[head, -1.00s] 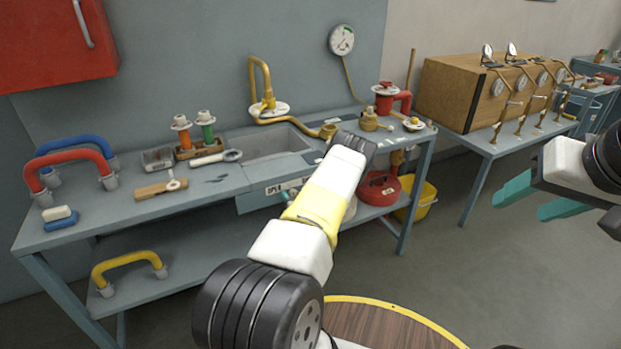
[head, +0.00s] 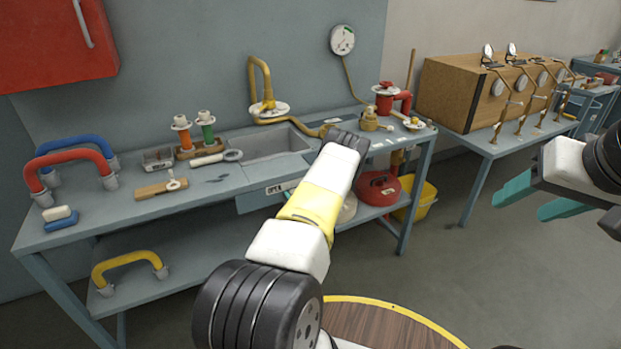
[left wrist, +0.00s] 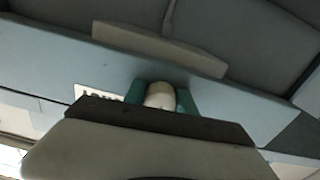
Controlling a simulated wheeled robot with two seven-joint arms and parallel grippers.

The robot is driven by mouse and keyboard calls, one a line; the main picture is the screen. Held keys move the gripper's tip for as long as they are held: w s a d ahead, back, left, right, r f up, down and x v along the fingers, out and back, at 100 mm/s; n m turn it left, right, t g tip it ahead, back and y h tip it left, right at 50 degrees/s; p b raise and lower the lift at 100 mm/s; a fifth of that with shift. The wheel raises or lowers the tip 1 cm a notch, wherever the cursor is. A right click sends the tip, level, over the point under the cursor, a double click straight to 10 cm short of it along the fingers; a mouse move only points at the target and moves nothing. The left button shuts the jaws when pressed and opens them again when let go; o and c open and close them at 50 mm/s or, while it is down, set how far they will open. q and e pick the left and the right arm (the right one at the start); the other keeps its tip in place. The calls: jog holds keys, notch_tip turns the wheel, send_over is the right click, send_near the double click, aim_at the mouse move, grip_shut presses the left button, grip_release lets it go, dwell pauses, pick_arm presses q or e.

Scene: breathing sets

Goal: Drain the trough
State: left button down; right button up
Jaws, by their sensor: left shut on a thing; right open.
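The trough (head: 262,143) is a grey basin sunk into the bench top, with a brass tap (head: 262,85) behind it. A label reading "OPEN" (head: 275,189) is on the front panel below the trough. In the left wrist view, my left gripper (left wrist: 160,101) has its teal fingers on both sides of a cream rounded knob (left wrist: 159,90) at the panel, shut on it. In the head view my left arm hides most of that gripper and the knob. My right gripper (head: 532,201) is open and empty at the right, over the floor.
The bench top holds a wooden block (head: 160,189), a ringed tool (head: 215,158), coloured handles and brass fittings (head: 370,121). A red container (head: 378,188) and a yellow bucket (head: 427,203) stand below right. A round wooden table (head: 385,328) is in front.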

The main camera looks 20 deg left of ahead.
pick_arm(q)
jog(key=shift+n, duration=5.1)
jog(key=shift+f, duration=0.1)
jog(key=c, duration=1)
grip_release()
jog(key=v, duration=0.8)
